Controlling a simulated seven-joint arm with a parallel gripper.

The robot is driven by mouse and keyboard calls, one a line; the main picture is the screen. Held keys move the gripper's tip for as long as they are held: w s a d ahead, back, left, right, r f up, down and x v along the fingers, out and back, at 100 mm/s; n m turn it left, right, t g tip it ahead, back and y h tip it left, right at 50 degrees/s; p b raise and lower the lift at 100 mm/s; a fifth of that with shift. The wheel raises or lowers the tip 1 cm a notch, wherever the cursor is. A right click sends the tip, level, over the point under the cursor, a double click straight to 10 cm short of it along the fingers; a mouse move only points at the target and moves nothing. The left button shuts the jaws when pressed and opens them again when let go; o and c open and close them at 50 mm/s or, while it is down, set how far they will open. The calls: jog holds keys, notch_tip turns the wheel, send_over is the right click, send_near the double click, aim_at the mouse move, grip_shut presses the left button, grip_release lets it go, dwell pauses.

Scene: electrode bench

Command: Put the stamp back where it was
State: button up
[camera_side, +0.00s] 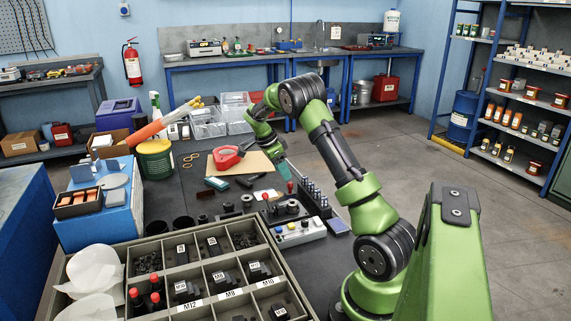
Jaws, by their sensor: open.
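My gripper (283,164) points down over the dark bench top, near the middle of the picture. It is open, though its fingers are small and partly hidden by my arm. A small teal piece shows at its tip; I cannot tell whether it is a finger or a thing behind. I cannot tell for certain which thing is the stamp. A black rack (322,208) with several upright dark pieces stands just right of and nearer than my gripper.
A grey divided tray (268,238) with labelled black parts fills the near side. A box with coloured buttons (299,234) stands beside the rack. A green can (156,160), clear bins (207,122) and a blue box (102,212) crowd the left. Little bench is bare.

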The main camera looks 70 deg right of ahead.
jog(key=a+r+n+t+y, duration=0.1)
jog(key=a+r+n+t, duration=0.2)
jog(key=a+r+n, duration=0.65)
jog(key=a+r+n+t+y, duration=0.1)
jog(key=a+r+n+t, duration=0.15)
jog(key=a+r, duration=0.75)
jog(key=s+a+f+n+t+y, duration=0.1)
jog(key=s+a+n, duration=0.4)
jog(key=a, duration=0.5)
jog(key=s+a+f+n+t+y, duration=0.2)
jog(key=s+a+n+t, duration=0.2)
jog(key=a, duration=0.6)
jog(key=shift+s+a+f+n, duration=0.25)
jog(key=shift+s+n, duration=0.75)
jog(key=shift+s, duration=0.25)
